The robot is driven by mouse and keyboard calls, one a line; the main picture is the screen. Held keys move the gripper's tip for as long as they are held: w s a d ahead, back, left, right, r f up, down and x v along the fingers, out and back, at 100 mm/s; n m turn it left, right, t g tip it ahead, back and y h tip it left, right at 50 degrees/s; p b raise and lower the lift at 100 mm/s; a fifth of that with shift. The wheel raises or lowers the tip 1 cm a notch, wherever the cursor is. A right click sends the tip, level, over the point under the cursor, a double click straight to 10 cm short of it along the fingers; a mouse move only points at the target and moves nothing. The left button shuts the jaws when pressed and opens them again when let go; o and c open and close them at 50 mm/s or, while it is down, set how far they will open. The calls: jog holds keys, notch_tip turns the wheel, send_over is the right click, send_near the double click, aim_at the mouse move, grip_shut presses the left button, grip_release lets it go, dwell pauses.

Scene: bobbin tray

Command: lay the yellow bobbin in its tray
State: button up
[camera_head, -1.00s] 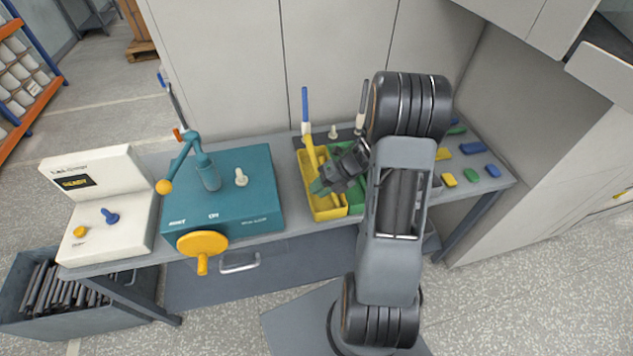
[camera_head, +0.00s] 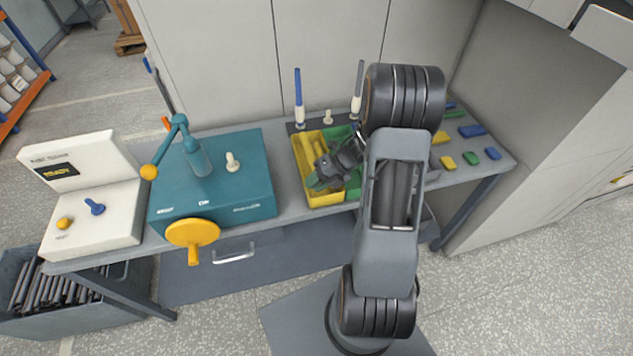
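The yellow tray (camera_head: 328,199) stands on the bench, left of the green tray (camera_head: 352,190). A yellow shape that looks like the yellow bobbin (camera_head: 309,151) shows inside the yellow tray, towards its back left. My gripper (camera_head: 318,176) is low over the yellow tray, reaching in from the right, with its fingers just in front of the yellow shape. The fingers hide part of the tray and of the bobbin. A green patch shows at the fingertips; I cannot tell what it is. Whether the fingers hold the bobbin is not clear.
A teal machine (camera_head: 240,190) with a yellow handwheel (camera_head: 193,233) is to the left. Several coloured pieces, including a blue one (camera_head: 472,131), lie at the right.

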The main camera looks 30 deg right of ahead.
jog(key=o, duration=0.5)
jog(key=shift+c, duration=0.2)
jog(key=p+v, duration=0.6)
jog(key=v, duration=1.5)
jog(key=shift+d+r, duration=0.2)
jog(key=shift+d, duration=0.2)
jog(key=shift+s, duration=0.15)
dwell(0.3)
